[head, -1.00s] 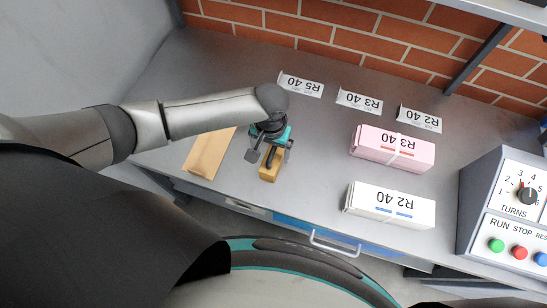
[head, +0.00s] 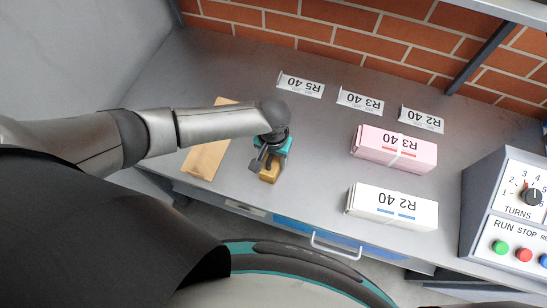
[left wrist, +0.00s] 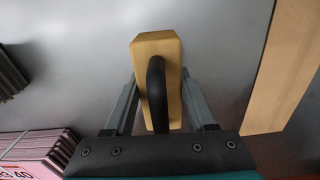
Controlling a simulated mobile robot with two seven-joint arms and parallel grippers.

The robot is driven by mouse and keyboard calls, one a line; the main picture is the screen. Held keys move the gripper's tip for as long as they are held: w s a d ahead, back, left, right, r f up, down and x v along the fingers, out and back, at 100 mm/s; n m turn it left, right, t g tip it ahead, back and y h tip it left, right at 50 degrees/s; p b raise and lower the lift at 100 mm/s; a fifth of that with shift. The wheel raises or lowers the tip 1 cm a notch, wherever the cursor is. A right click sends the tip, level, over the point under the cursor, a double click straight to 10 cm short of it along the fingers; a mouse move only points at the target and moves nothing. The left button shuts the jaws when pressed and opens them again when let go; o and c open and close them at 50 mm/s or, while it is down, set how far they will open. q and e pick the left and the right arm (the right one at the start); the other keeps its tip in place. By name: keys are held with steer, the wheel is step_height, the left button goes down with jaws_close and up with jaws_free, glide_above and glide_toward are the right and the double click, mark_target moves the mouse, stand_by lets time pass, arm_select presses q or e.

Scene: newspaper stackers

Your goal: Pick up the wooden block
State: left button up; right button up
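The wooden block (head: 268,176) is a small tan block on the grey table near its front edge. In the left wrist view, the block (left wrist: 152,45) has a black curved handle (left wrist: 156,95) on top. My left gripper (head: 268,161) is right over the block, low, and partly hides it in the head view. In the left wrist view, the left gripper's (left wrist: 159,82) fingers are apart, one on each side of the block and handle. I cannot tell whether they touch the block. My right gripper is not in view.
A flat tan board (head: 207,155) lies left of the block. A pink bundle (head: 393,148) and a white bundle (head: 391,205) lie to the right, with a control box (head: 505,215) beyond. Several paper labels (head: 300,84) lie at the back. The table between block and bundles is clear.

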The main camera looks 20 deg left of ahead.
arm_select(q)
jaws_close()
steer(key=shift+r, duration=0.1)
stand_by(0.4)
steer(key=shift+r, duration=0.65)
step_height(320, 180, up, 18)
steer(key=p, duration=0.4)
steer(key=shift+r, duration=0.25)
